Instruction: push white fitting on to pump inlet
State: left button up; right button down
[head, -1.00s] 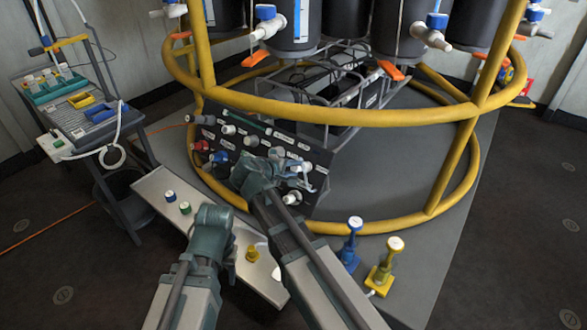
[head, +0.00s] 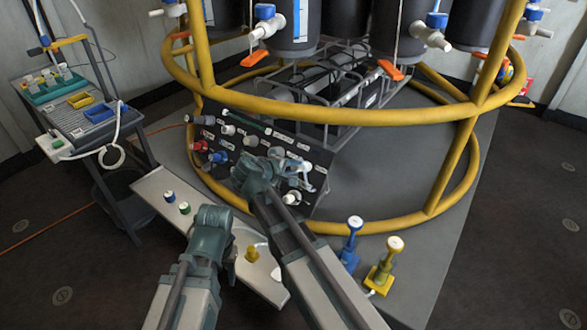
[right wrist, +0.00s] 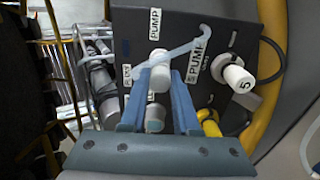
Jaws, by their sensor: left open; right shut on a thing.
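The white fitting (right wrist: 158,78) is a pale, short cylinder between the fingers of my right gripper (right wrist: 158,88) in the right wrist view. The fingers are shut on it, in front of a dark panel (right wrist: 130,38) with several PUMP labels. A pale tube crosses just above the fingers. Whether the fitting touches the pump inlet behind it cannot be told. In the head view my right gripper (head: 292,172) is at the right part of the panel and hides what is behind it. My left gripper (head: 228,256) is open, low over the light bench; its fingers are mostly hidden.
A white fitting marked 5 (right wrist: 236,78) sticks out right of the fingers. A yellow tubular frame (head: 330,116) curves above the panel. The light bench (head: 155,190) bears small blue and green-banded parts. Blue (head: 351,245) and yellow (head: 384,275) stands are at the right.

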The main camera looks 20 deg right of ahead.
dwell(0.3)
jog(key=c, duration=0.6)
grip_release()
jog(key=shift+o, duration=0.2)
